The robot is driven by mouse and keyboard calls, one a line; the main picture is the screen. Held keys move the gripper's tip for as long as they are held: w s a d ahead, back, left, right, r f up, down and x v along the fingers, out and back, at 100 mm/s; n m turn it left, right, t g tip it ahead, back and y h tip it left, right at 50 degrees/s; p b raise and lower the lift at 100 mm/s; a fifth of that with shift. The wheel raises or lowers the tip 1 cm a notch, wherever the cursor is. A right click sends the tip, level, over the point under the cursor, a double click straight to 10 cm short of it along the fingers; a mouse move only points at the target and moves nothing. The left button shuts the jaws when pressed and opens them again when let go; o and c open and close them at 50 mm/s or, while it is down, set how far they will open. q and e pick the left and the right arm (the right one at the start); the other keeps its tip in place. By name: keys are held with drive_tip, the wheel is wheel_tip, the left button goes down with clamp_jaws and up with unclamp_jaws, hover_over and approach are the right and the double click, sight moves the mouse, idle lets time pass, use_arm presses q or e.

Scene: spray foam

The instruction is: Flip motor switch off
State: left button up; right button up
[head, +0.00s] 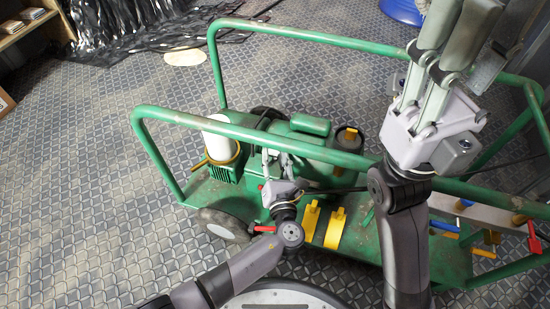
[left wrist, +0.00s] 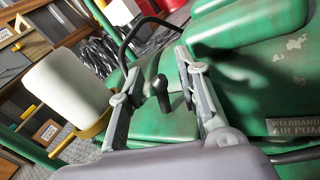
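The motor switch is a black lever (left wrist: 162,92) on a green housing (left wrist: 160,128) in the left wrist view. My left gripper (left wrist: 160,75) is open, with one finger on each side of the lever. I cannot tell whether either finger touches it. In the head view my left gripper (head: 271,156) reaches down to the green motor (head: 312,126) on the cart, and the lever is not clear there. My right gripper (head: 450,50) is raised at the upper right, away from the switch. Its fingertips run out of the picture, so its opening is unclear.
Green cart rails (head: 285,32) surround the motor. A white cylinder (head: 222,138) stands left of the left gripper; it also shows in the left wrist view (left wrist: 68,88). Yellow pedals (head: 334,228) and a red handle (head: 264,229) sit near my left arm. Floor left of the cart is open.

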use_arm(q)
drive_tip(key=shift+c, duration=0.4)
clamp_jaws()
